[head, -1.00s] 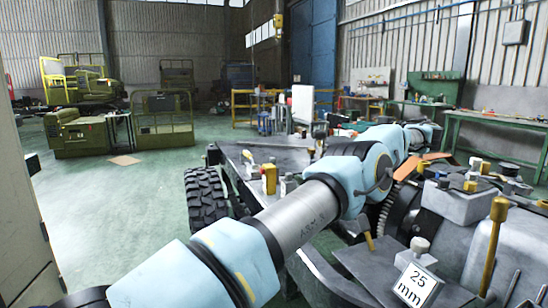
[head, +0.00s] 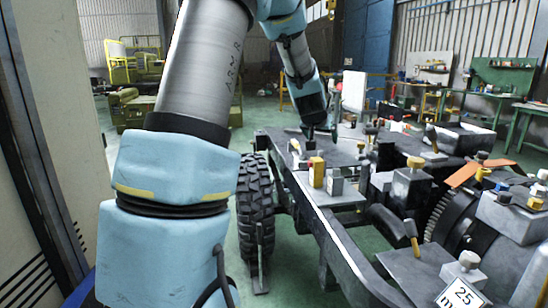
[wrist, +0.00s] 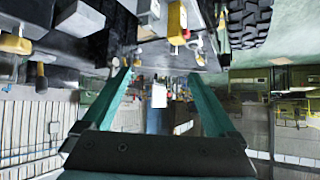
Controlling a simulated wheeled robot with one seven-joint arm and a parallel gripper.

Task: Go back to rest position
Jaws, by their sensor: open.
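My arm spans the head view from the lower left, up past the top edge and down to my gripper (head: 312,132). There the gripper looks small and dark, above the far part of the chassis deck (head: 345,150). In the wrist view my gripper (wrist: 160,74) shows two teal fingers spread apart with nothing between them. That view is upside down, with the chassis at the top. I cannot tell the exact gap between gripper and deck.
The chassis carries a yellow-topped block (head: 316,172), several grey blocks and a "25 mm" sign (head: 462,294). A black tyre (head: 256,205) stands at its left side. A pale cabinet (head: 40,150) is close on the left. Green workbenches (head: 505,75) stand at the back right.

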